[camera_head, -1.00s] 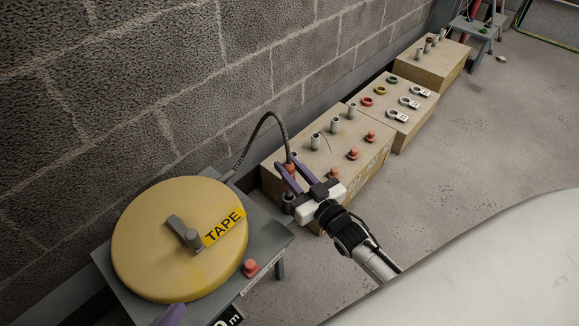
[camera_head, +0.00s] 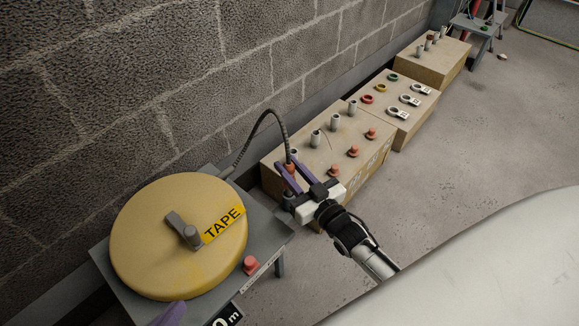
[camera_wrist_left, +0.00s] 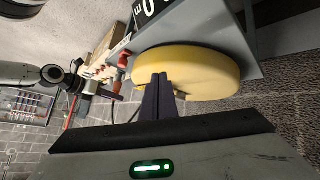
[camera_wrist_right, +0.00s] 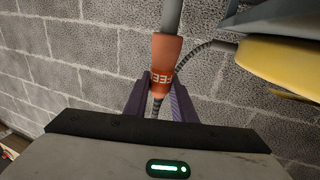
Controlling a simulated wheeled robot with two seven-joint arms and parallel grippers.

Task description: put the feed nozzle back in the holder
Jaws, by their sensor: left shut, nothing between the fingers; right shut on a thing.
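The feed nozzle (camera_wrist_right: 165,65) is an orange sleeve with partly visible lettering, on the end of a dark ribbed hose (camera_head: 270,112). My right gripper (camera_head: 296,176) is shut on it above the near corner of the closest box. In the right wrist view a grey pipe (camera_wrist_right: 172,14) lines up with the nozzle's far end; I cannot tell whether they are joined. My left gripper (camera_wrist_left: 156,84) is shut and empty by the yellow reel (camera_head: 150,245); only a purple finger (camera_head: 168,314) shows in the head view. An orange-red piece (camera_head: 250,265), perhaps the holder, stands on the grey reel stand (camera_head: 272,243).
The closest box (camera_head: 330,165) carries grey pipe stubs and orange-red caps. A second box (camera_head: 405,125) has coloured rings and white tags, and a third (camera_head: 433,62) stands behind.

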